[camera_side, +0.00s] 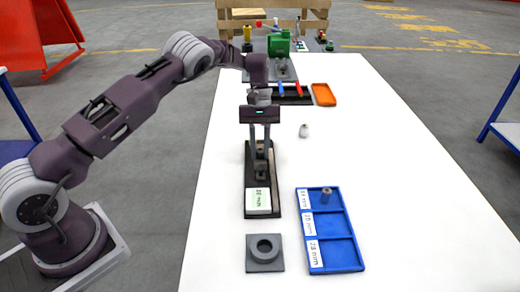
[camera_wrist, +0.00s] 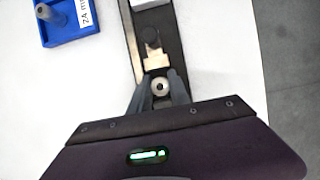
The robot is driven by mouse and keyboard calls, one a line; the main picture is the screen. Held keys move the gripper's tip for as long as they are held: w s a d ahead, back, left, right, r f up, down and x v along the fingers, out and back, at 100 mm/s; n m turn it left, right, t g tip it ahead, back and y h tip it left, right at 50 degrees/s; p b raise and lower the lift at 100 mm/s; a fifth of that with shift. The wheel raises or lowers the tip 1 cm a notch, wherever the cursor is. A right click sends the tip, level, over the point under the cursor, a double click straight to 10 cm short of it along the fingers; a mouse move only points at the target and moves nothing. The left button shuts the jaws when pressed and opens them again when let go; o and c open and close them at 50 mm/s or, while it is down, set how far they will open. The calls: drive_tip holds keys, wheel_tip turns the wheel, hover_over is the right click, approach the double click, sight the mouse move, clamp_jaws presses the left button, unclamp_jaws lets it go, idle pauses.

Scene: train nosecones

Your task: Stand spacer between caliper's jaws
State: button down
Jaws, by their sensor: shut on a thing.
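My gripper (camera_wrist: 160,98) is shut on a spacer (camera_wrist: 160,86), a small pale ring with a dark centre hole, seen end-on between the fingertips. The caliper is a long dark base on the table (camera_side: 249,165), and it also shows in the wrist view (camera_wrist: 175,45). In the side view my gripper (camera_side: 261,158) points straight down over the caliper's middle.
A blue three-compartment tray (camera_side: 334,226) with size labels lies right of the caliper; a grey spacer (camera_side: 326,195) stands in its far compartment. A grey block with a ring (camera_side: 265,251) lies in front. A small pale piece (camera_side: 303,131) and an orange tray (camera_side: 323,95) are farther back.

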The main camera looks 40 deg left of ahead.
drive_tip(key=c, duration=1.2)
unclamp_jaws()
drive_tip(key=shift+f, duration=0.1)
drive_tip(key=shift+c, duration=0.2)
drive_tip(key=shift+w+r, duration=0.1)
drive_tip(key=shift+r, duration=0.15)
drive_tip(key=v, duration=0.7)
drive_tip(key=shift+a+r, duration=0.1)
